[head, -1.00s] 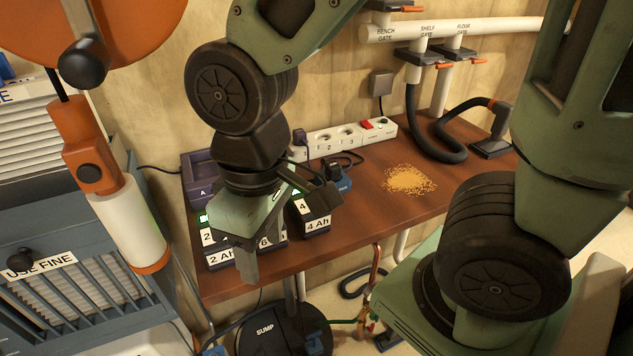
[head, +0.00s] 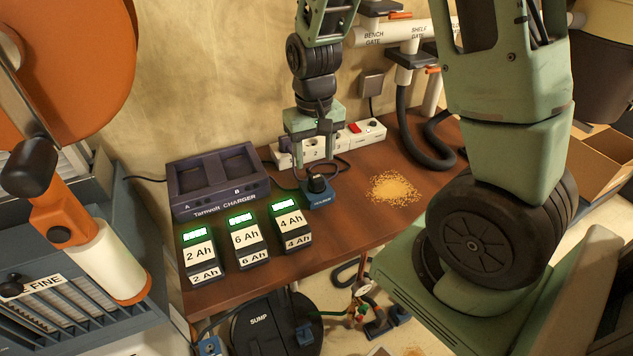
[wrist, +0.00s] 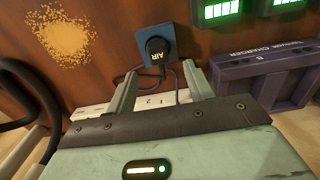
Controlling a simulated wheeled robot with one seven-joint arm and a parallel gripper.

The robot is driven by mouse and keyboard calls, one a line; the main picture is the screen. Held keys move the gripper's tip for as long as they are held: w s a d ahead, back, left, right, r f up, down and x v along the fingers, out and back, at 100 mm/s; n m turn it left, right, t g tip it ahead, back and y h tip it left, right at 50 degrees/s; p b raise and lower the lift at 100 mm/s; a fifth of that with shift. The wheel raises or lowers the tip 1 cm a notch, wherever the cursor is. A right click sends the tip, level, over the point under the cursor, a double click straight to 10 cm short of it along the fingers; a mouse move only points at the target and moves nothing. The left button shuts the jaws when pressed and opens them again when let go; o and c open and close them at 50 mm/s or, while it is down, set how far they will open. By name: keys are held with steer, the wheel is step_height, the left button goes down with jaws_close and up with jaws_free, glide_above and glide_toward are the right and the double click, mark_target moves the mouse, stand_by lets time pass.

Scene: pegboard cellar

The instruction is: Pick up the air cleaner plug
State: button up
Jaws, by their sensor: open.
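The air cleaner plug is a round black plug marked AIR (wrist: 156,48), seated in a small blue block (wrist: 168,62) on the brown bench. In the head view the black plug (head: 317,183) sits on top of the blue block (head: 318,201), right of the battery packs. My gripper (head: 312,158) is open and empty, over the bench by the white power strip, just behind the plug in the picture. In the wrist view my gripper (wrist: 160,82) has its fingers apart, with the plug beyond the tips and roughly between them. No contact shows.
A purple charger (head: 220,185) and three labelled battery packs (head: 244,244) stand to the left. The white power strip (head: 357,136) lies along the back, with dark cords near the block. Sawdust (head: 394,187) lies to the right, with a black hose (head: 424,140) beyond.

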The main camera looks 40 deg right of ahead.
mark_target(316, 175)
steer(key=shift+d+f+p, duration=0.1)
steer(key=shift+f+p, duration=0.4)
steer(key=shift+f, duration=2.95)
steer(key=c, duration=1.1)
